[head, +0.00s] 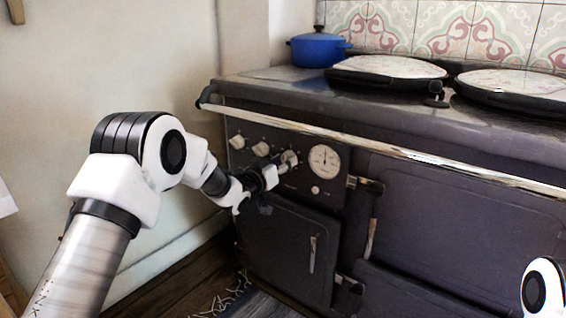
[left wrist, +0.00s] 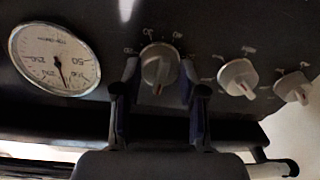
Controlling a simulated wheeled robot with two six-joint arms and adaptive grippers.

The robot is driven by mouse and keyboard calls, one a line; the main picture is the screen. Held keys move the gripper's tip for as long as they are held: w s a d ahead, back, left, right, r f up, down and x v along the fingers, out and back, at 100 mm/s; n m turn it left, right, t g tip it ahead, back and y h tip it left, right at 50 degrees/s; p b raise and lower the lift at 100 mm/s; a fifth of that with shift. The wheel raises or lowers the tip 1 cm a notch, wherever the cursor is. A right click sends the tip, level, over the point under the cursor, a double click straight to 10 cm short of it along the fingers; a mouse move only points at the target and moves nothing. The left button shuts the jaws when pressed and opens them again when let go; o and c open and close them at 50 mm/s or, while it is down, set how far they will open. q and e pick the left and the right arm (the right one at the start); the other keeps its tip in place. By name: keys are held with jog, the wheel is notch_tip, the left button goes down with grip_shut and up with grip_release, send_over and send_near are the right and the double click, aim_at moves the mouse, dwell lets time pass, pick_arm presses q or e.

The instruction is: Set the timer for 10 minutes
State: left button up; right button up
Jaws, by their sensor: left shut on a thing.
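The range cooker's front panel carries a row of light round knobs and a white round dial (head: 324,160). My left gripper (head: 279,170) is at the knob nearest the dial (head: 290,157). In the left wrist view my left gripper's fingers (left wrist: 160,86) stand on both sides of this knob (left wrist: 157,66), shut on it. The knob has a red mark on its grip bar and printed marks around it, too small to read surely. The dial also shows in the left wrist view (left wrist: 55,60), with a dark needle. My right gripper is out of view.
Two other knobs (left wrist: 238,78) (left wrist: 293,88) sit in the same row. A chrome rail (head: 370,146) runs along the cooker's front above the panel. A blue pot (head: 318,49) and two round lids (head: 387,68) are on top.

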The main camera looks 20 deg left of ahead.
pick_arm(q)
jog(key=m+p, duration=0.1)
jog(key=m, duration=0.3)
jog(key=shift+m, duration=0.3)
jog(key=m, duration=0.4)
jog(key=shift+f+m+h+p, duration=0.1)
jog(key=shift+m+h+p, duration=0.2)
jog(key=shift+m, duration=0.1)
jog(key=o, duration=1.1)
jog(key=shift+o, duration=0.2)
jog(key=v, duration=1.2)
jog(key=shift+f, duration=0.2)
jog(key=shift+d, duration=0.1)
